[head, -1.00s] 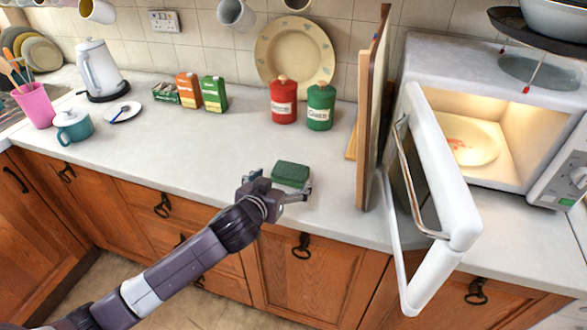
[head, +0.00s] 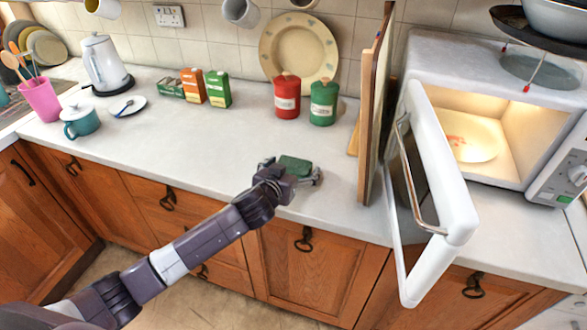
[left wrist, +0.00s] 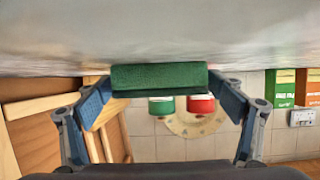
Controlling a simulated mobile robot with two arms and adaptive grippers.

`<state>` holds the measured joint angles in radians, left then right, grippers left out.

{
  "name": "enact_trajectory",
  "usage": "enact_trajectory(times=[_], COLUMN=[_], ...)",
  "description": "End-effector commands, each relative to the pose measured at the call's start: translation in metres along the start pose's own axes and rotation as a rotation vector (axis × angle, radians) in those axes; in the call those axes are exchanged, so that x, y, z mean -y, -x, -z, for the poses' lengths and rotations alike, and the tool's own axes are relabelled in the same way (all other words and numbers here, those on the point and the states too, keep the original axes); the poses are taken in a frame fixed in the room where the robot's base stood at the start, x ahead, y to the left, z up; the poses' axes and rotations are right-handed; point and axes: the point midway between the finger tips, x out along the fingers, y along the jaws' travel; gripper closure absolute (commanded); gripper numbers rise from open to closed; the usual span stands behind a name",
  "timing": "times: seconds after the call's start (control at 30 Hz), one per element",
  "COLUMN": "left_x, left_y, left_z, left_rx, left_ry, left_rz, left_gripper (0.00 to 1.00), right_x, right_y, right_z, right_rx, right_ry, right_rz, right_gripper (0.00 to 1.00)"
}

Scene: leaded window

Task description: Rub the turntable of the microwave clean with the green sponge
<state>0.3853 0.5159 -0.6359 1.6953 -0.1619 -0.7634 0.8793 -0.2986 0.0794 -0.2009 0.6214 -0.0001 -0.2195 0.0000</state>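The green sponge (head: 294,166) lies on the countertop, left of the wooden boards. My left gripper (head: 291,170) is low over the counter with its fingers spread, one towards each end of the sponge. In the left wrist view the sponge (left wrist: 160,77) sits between the two fingertips, close to both; I cannot tell whether they touch it. The microwave (head: 450,62) stands at the right with its door (head: 447,205) swung open. Its lit inside holds the pale turntable (head: 478,142), which has a reddish smear on its left part. My right gripper is not in view.
Upright wooden boards (head: 372,110) stand between the sponge and the open door. Red (head: 286,98) and green (head: 323,104) canisters stand behind the sponge. Cartons (head: 192,87), a teal pot (head: 80,121) and a kettle (head: 100,62) are farther left. The counter's front middle is clear.

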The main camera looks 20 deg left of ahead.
Motion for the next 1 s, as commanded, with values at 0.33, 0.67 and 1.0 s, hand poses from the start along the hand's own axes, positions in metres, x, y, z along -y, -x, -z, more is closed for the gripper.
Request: enact_trajectory(times=[0.33, 0.67, 1.0], left_x=[0.000, 0.000, 0.000], left_y=[0.000, 0.002, 0.023], left_z=[0.000, 0.004, 0.058], left_rx=[0.000, -0.002, -0.007], left_ry=[0.000, 0.000, 0.001], left_rz=[0.000, 0.001, -0.002], left_gripper=[0.40, 0.40, 0.40], right_x=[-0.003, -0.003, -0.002], right_y=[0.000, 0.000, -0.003], right_z=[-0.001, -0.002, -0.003], right_rx=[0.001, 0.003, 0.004], right_ry=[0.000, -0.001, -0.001], right_rz=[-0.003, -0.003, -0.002], right_gripper=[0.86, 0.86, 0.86])
